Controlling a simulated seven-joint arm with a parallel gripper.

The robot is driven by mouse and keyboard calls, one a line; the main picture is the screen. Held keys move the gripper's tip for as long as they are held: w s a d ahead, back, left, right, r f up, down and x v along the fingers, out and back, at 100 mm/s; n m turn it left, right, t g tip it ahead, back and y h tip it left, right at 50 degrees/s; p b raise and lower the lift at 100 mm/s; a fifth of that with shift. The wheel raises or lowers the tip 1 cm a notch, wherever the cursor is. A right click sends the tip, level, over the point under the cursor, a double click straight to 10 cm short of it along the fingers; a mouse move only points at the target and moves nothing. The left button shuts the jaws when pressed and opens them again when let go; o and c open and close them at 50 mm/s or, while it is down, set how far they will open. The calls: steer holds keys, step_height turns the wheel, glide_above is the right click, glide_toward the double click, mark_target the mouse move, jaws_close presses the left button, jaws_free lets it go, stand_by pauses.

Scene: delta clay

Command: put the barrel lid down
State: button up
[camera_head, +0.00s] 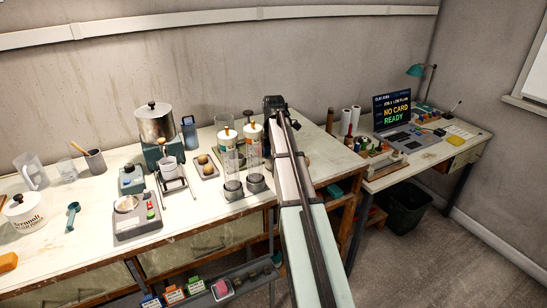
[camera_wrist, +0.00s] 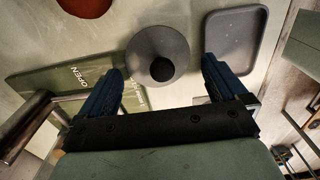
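My gripper (camera_wrist: 162,68) is open, with one blue finger on either side of the lid. A gap shows between the lid and each finger. How high the fingers are above it I cannot tell. In the head view my gripper (camera_head: 274,103) is a dark shape at the back of the bench, and my arm covers its fingers. I cannot make out this lid there.
A grey tray (camera_wrist: 236,38) lies right of the lid, a green panel marked OPEN (camera_wrist: 60,88) left. A metal bar (camera_wrist: 22,130) stands near the left finger. Two clear cylinders (camera_head: 254,162) stand left of my arm. A laptop (camera_head: 392,110) is on the right desk.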

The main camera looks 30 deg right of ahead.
step_height(320, 180, up, 13)
stand_by(0.8)
stand_by(0.4)
